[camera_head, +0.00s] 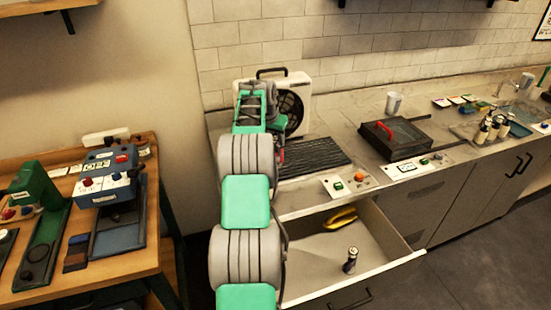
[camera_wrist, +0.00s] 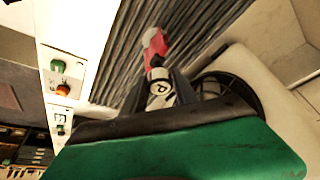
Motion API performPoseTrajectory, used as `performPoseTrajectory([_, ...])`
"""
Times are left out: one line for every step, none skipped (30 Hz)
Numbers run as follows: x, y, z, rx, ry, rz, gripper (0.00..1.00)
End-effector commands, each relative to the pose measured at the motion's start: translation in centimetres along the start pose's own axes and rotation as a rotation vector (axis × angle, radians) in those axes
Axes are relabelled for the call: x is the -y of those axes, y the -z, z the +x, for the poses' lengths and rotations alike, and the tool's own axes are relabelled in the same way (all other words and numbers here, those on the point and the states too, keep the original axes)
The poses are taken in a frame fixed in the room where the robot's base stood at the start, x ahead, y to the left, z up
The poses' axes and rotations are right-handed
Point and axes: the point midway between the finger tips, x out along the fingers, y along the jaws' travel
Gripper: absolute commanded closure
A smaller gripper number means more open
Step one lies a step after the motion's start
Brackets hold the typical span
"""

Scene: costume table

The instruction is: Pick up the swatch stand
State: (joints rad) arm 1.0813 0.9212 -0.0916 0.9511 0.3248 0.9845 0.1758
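I cannot clearly make out a swatch stand. Several small flat cards with coloured patches (camera_head: 457,101), which may be swatches, lie at the back right of the counter, far from my gripper. My gripper (camera_wrist: 158,85) is low over the dark ribbed mat at the counter's left. In the wrist view a slim red-tipped part (camera_wrist: 154,42) shows at the finger area.
A white fan unit (camera_head: 296,84) stands behind my arm. An open drawer (camera_head: 315,255) below holds a yellow item (camera_head: 341,217) and a small cylinder (camera_head: 350,261). A dark box with a red handle (camera_head: 396,138) sits mid-counter. A wooden table (camera_head: 150,250) with devices stands left.

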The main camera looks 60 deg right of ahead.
Motion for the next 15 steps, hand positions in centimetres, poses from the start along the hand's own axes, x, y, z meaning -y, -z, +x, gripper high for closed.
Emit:
performPoseTrajectory([0.00, 0.00, -0.01, 0.000, 0.000, 0.000, 0.71])
performPoseTrajectory([0.00, 0.00, -0.01, 0.000, 0.000, 0.000, 0.74])
performPoseTrajectory([0.00, 0.00, -0.02, 0.000, 0.000, 0.000, 0.77])
performPoseTrajectory([0.00, 0.00, -0.02, 0.000, 0.000, 0.000, 0.79])
performPoseTrajectory([0.00, 0.00, -0.02, 0.000, 0.000, 0.000, 0.82])
performPoseTrajectory([0.00, 0.00, -0.02, 0.000, 0.000, 0.000, 0.85])
performPoseTrajectory([0.00, 0.00, -0.02, 0.000, 0.000, 0.000, 0.87])
performPoseTrajectory([0.00, 0.00, -0.02, 0.000, 0.000, 0.000, 0.90])
performPoseTrajectory([0.00, 0.00, -0.02, 0.000, 0.000, 0.000, 0.93])
performPoseTrajectory([0.00, 0.00, -0.02, 0.000, 0.000, 0.000, 0.96])
performPoseTrajectory([0.00, 0.00, -0.02, 0.000, 0.000, 0.000, 0.98])
performPoseTrajectory([0.00, 0.00, -0.02, 0.000, 0.000, 0.000, 1.00])
performPoseTrajectory([0.00, 0.00, -0.02, 0.000, 0.000, 0.000, 1.00])
performPoseTrajectory([0.00, 0.00, -0.02, 0.000, 0.000, 0.000, 1.00])
performPoseTrajectory([0.00, 0.00, -0.02, 0.000, 0.000, 0.000, 1.00])
